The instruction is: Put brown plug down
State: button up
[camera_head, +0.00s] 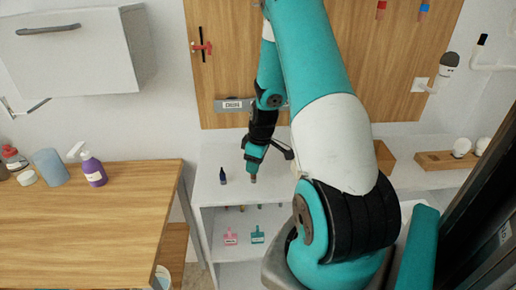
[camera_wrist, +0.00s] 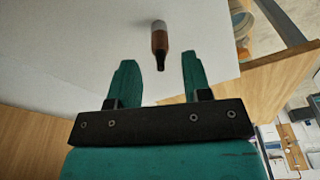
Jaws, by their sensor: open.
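The brown plug (camera_wrist: 159,40) shows in the wrist view against a white surface, with a grey upper end and a narrow dark lower end. My gripper (camera_wrist: 159,58) is open, its two teal fingers apart. The plug's dark end is level with the gap between the fingertips, with space on both sides. In the head view my gripper (camera_head: 253,168) points down over the white shelf unit (camera_head: 212,192); a small brownish tip (camera_head: 252,179) shows at its end, probably the plug. I cannot tell whether the plug touches the surface.
A small dark blue piece (camera_head: 222,176) stands on the shelf top left of my gripper. Pink (camera_head: 231,236) and teal (camera_head: 258,235) tags show below. A wooden table (camera_head: 90,225) with a purple spray bottle (camera_head: 93,170) is at left. A wooden rack (camera_head: 440,160) stands at right.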

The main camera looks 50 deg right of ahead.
notch_tip(320, 180, up, 10)
jog(key=s+b, duration=0.1)
jog(key=b, duration=0.1)
jog(key=a+r+n+y, duration=0.1)
jog(key=a+r, duration=0.3)
jog(key=a, duration=0.7)
jog(key=a+r+n+y, duration=0.1)
jog(key=a+r, duration=0.3)
jog(key=a, duration=0.8)
jog(key=s+a+r+n+g+y, duration=0.1)
jog(key=s+a+r, duration=0.3)
jog(key=s+a, duration=1)
jog(key=shift+a+g+y, duration=0.3)
jog(key=shift+a+g, duration=0.1)
jog(key=shift+a, duration=0.35)
